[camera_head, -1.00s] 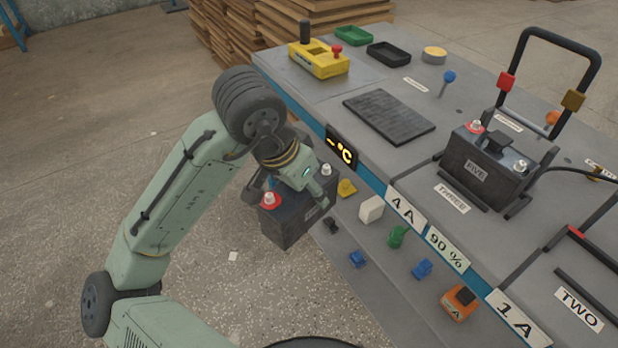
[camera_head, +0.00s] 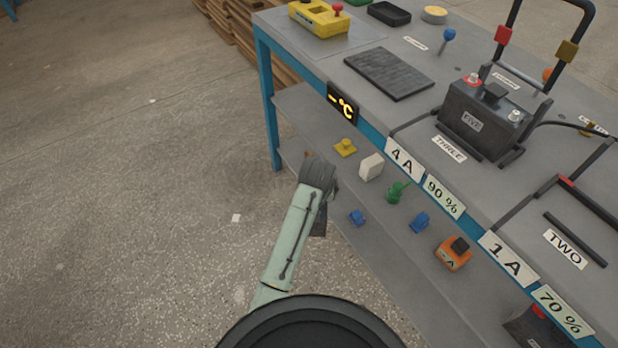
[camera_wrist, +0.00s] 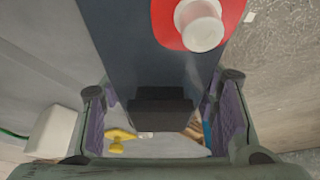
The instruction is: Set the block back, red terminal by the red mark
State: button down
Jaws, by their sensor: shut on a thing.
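My gripper (camera_wrist: 165,115) is shut on a dark block in the wrist view. The held block (camera_wrist: 120,45) shows a white terminal (camera_wrist: 202,25) on a red patch (camera_wrist: 165,20). In the head view my arm hides the gripper and nearly all of the block, beside the bench's near edge and over the floor. A bay labelled TWO (camera_head: 566,249) on the bench at right is bare, framed by dark rails, with a red mark (camera_head: 567,181) on its far rail. Another dark block labelled FIVE (camera_head: 472,122) stands behind the label THREE (camera_head: 450,149).
The bench (camera_head: 350,125) has a lower shelf with a white block (camera_head: 371,167), a green item (camera_head: 397,192) and an orange box (camera_head: 453,253). A black handle frame (camera_head: 520,8) rises behind FIVE. A dark mat (camera_head: 388,73) lies left of it. Floor at left is clear.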

jog(key=shift+w+d, duration=0.3)
jog(key=shift+w, duration=0.15)
jog(key=shift+w+d+r, duration=0.2)
jog(key=shift+w+d, duration=0.1)
jog(key=shift+d, duration=0.15)
jog(key=shift+s+f, duration=0.15)
jog(key=s+f, duration=0.1)
jog(key=s+a+f, duration=0.2)
jog(key=shift+s+f, duration=0.1)
jog(key=shift+f, duration=0.2)
jog(key=shift+s+a+f, duration=0.25)
jog(key=shift+s+f, duration=0.1)
